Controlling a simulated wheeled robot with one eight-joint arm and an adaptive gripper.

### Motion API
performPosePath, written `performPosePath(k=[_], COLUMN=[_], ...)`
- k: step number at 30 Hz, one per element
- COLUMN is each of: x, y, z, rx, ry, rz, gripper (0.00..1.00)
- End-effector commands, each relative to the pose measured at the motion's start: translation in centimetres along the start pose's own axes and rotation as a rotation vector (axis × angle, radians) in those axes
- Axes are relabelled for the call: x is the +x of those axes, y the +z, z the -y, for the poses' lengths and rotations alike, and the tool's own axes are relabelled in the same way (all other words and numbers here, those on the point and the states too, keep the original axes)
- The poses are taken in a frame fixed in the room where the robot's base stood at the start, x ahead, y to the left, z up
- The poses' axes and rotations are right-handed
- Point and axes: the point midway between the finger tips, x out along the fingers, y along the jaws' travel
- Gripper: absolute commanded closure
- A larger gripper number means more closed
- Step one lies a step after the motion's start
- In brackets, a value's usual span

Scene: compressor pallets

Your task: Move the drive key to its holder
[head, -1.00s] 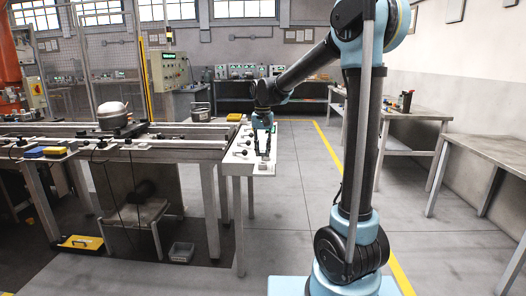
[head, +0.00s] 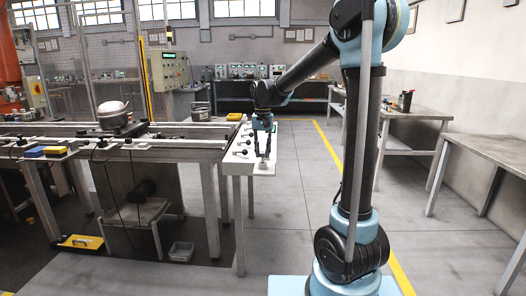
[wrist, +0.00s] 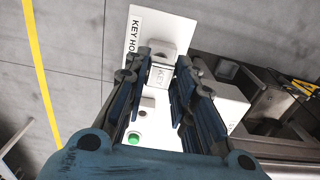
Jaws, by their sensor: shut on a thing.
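The drive key shows as a pale block marked KEY (wrist: 160,76) in the wrist view, between the fingers of my gripper (wrist: 164,62). My gripper is shut on it. Just beyond it, a grey rounded block (wrist: 158,48) sits on the white panel by the lettering "KEY HO…", and appears to be the holder. I cannot tell whether the key touches it. In the head view my gripper (head: 263,152) points down over the right end of the white panel (head: 240,168); the key is too small to make out there.
A green button (wrist: 133,138) is on the panel. Several dark-knobbed parts (head: 243,142) stand on it left of my gripper. The conveyor bench with a compressor (head: 114,115) is further left. The floor (head: 300,190) right of the panel is clear.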

Motion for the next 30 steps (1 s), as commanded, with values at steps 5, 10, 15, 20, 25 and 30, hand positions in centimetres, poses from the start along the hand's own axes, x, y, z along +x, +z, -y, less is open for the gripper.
performPosePath(k=[5, 10, 15, 20, 25, 30], x=[0.4, 0.7, 1.1, 1.4, 1.7, 2.1], y=[0.0, 0.0, 0.0, 0.0, 0.0, 0.0], z=[0.0, 0.0, 0.0, 0.0, 0.0, 0.0], rx=[0.000, 0.000, 0.000, 0.000, 0.000, 0.000], ry=[0.000, 0.000, 0.000, 0.000, 0.000, 0.000], rz=[0.000, 0.000, 0.000, 0.000, 0.000, 0.000], gripper=[1.00, 1.00, 1.00, 1.00, 1.00, 1.00])
